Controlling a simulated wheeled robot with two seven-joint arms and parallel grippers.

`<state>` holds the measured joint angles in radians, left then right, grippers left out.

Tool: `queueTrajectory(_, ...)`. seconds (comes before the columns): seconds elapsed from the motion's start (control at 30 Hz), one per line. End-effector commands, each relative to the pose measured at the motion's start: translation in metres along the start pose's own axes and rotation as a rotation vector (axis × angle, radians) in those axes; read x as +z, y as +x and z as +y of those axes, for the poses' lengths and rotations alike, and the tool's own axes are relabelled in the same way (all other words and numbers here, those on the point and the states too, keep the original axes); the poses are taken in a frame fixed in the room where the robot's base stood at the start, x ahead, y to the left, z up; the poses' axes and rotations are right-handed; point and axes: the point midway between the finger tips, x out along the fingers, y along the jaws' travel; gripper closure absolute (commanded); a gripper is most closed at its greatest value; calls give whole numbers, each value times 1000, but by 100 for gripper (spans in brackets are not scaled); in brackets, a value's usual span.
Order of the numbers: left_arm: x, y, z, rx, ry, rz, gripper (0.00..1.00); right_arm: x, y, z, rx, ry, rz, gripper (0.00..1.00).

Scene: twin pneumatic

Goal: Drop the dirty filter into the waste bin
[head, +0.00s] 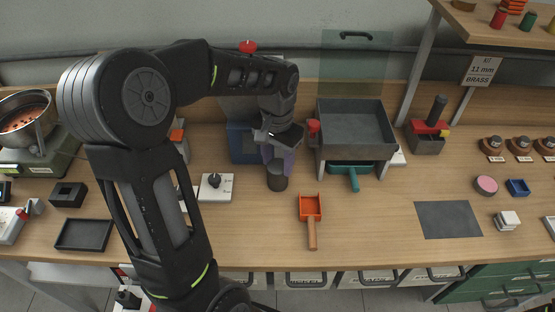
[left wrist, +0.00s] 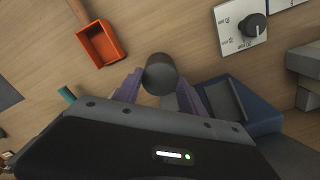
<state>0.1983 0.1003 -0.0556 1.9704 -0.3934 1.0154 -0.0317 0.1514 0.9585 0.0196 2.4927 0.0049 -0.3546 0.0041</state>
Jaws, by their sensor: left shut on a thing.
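My left gripper (head: 277,163) reaches over the bench from the left, with its purple fingers pointing down. It is shut on a dark grey cylinder (head: 277,181), which looks like the dirty filter. In the left wrist view the cylinder (left wrist: 159,72) sits between the fingertips of the gripper (left wrist: 160,92), with wood below it. I cannot tell how high above the bench it is. A blue box (head: 238,140) stands right behind the gripper, partly hidden; it also shows in the left wrist view (left wrist: 255,108). No container is clearly marked as the waste bin. My right gripper is not in view.
An orange scoop (head: 311,206) lies to the front right. A grey hopper tray (head: 355,125) on legs stands at the right, with a teal scoop (head: 354,178) beneath. A white dial plate (head: 215,188) is at the left.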

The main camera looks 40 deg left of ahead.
Motion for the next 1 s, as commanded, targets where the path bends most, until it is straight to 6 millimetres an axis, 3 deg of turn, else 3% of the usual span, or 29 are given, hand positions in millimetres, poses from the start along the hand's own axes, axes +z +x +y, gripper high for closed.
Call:
queueTrajectory(0.3,0,1,0,0,0,0,31,0,1,0,-1,0,0,100)
queueTrajectory(0.67,0,-4,0,0,0,1,31,0,-1,0,0,0,0,100)
queueTrajectory(0.87,-1,-30,0,-1,1,5,31,0,1,0,0,0,0,100)
queueTrajectory(1.0,-1,-58,0,-1,1,5,31,0,3,1,-1,-1,1,100)
